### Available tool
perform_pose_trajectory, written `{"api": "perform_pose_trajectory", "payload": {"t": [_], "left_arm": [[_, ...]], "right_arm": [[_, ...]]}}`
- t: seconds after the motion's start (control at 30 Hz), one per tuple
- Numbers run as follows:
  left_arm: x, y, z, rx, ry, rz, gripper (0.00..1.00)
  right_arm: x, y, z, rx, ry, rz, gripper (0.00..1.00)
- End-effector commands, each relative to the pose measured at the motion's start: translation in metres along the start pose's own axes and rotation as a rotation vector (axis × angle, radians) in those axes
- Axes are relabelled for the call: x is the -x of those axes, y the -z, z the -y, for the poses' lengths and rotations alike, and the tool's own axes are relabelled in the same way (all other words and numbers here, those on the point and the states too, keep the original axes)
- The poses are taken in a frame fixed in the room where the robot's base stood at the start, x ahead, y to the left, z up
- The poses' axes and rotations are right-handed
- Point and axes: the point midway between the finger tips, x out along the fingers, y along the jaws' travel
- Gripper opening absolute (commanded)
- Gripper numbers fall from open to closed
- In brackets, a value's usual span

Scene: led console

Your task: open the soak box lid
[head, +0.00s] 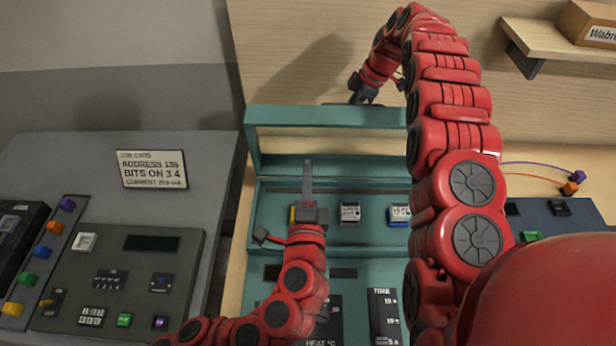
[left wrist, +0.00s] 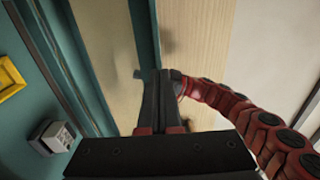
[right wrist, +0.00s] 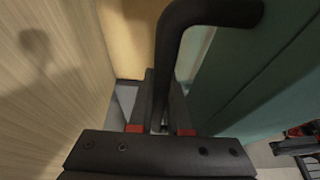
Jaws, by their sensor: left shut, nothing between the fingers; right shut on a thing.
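The teal soak box (head: 262,225) stands in the middle of the head view with its lid (head: 320,115) raised, roughly upright at the back. A pale area shows inside the lid's teal frame. My right gripper (head: 360,98) is at the lid's top edge, reaching from behind. In the right wrist view its fingers (right wrist: 160,110) are shut on a black curved handle (right wrist: 210,12) beside the teal lid (right wrist: 265,80). My left gripper (head: 308,180) is shut and empty over the box's open inside. Its closed fingers show in the left wrist view (left wrist: 158,90).
Small chip-like blocks, one grey (head: 349,213) and one blue (head: 399,214), sit in the box; a yellow one is partly hidden by my left gripper. A grey console with a card (head: 152,169) stands left. A shelf with a carton (head: 590,25) is upper right.

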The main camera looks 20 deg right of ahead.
Motion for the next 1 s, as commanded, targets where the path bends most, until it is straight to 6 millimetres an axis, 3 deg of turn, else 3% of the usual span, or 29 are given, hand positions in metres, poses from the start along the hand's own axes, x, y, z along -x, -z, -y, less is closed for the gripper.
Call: {"api": "perform_pose_trajectory", "payload": {"t": [0.3, 0.5, 1.0], "left_arm": [[-0.070, -0.002, -0.002, 0.004, -0.004, 0.006, 0.00], [-0.096, -0.001, -0.002, 0.004, -0.004, 0.004, 0.00], [-0.105, 0.000, -0.002, 0.003, -0.003, -0.001, 0.00]], "right_arm": [[-0.006, -0.001, 0.004, -0.002, 0.017, 0.002, 0.00], [-0.006, -0.001, 0.004, -0.002, 0.017, 0.002, 0.00], [-0.006, -0.001, 0.004, -0.002, 0.017, 0.002, 0.00]]}}
